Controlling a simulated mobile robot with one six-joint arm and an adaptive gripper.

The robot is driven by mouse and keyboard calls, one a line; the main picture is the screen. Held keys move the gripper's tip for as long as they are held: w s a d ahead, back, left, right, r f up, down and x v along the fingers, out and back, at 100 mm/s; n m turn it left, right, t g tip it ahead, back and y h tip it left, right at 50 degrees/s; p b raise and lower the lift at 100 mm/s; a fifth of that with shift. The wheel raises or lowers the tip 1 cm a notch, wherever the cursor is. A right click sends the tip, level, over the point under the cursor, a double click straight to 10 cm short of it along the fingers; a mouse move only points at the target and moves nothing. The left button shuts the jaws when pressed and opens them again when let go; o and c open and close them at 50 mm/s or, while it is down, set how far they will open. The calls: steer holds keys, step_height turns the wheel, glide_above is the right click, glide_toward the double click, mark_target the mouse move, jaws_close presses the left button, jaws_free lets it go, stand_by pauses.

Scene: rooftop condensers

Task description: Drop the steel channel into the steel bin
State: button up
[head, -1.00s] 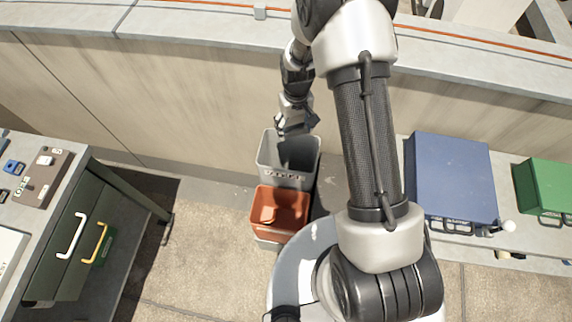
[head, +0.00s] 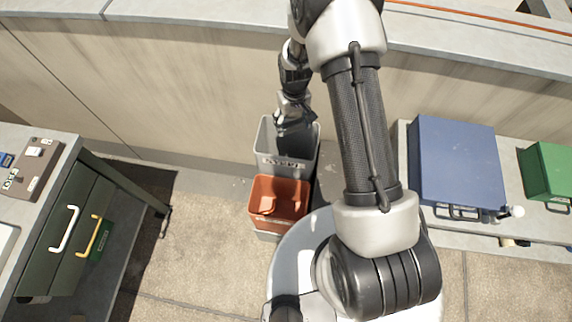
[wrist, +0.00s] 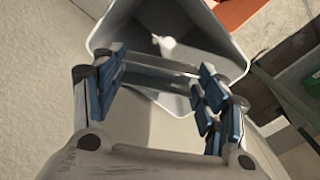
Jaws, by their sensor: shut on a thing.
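The steel bin (head: 286,163) is a grey, open-topped bin standing by the low wall, with a lettered label on its front. It also shows in the wrist view (wrist: 215,35), its opening beyond my fingers. My gripper (head: 292,128) is over the bin's mouth in the head view. In the wrist view my gripper (wrist: 163,85) has blue-padded fingers shut on the steel channel (wrist: 158,72), a thin grey bar spanning between them. The channel cannot be made out in the head view. A small pale thing (wrist: 163,42) shows inside the bin.
An orange-red bin (head: 278,204) stands directly in front of the steel bin. A bench with drawers (head: 75,225) is at left. A blue case (head: 455,165) and a green box (head: 549,172) sit on the right bench. The wall (head: 190,85) runs behind.

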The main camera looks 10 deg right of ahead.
steer(key=o, duration=1.2)
steer(key=shift+r, duration=0.1)
step_height(320, 180, up, 12)
steer(key=shift+f, duration=0.1)
